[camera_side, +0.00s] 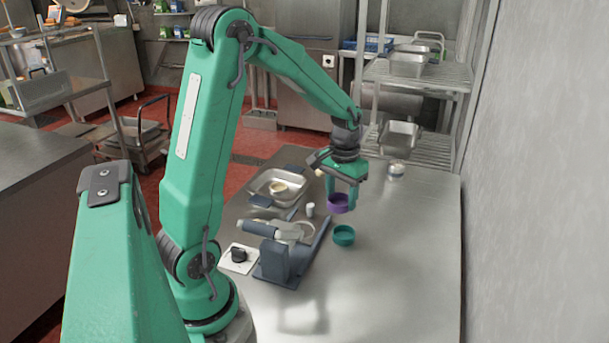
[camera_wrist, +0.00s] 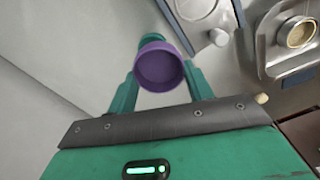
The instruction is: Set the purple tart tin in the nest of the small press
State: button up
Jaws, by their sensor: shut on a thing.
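My gripper (camera_side: 341,190) is shut on the purple tart tin (camera_side: 341,204) and holds it above the steel table. In the wrist view the purple tin (camera_wrist: 159,69) sits between the two green fingers, its open side facing the camera. The small press (camera_side: 284,262) has a dark blue-grey base and a pale grey upper part, and stands to the left of and nearer than the tin. Part of the press (camera_wrist: 203,10) shows at the top of the wrist view. I cannot make out its nest clearly.
A teal tin (camera_side: 344,235) stands on the table just below the purple one.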

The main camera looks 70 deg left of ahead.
jog(key=s+a+n, duration=0.3)
jog(key=s+a, duration=0.1)
jog(key=s, duration=0.4)
jog(key=shift+a+f, duration=0.4)
jog(key=shift+f, duration=0.05)
jog(key=shift+s+f, duration=0.1)
jog(key=shift+f, duration=0.1)
send_over(303, 229)
jog(key=shift+f, duration=2.75)
jog(key=shift+f, duration=0.75)
jog(key=o, duration=1)
jog(key=shift+o, duration=0.8)
jog(key=shift+r, duration=0.15)
notch_tip(303, 229, up, 7)
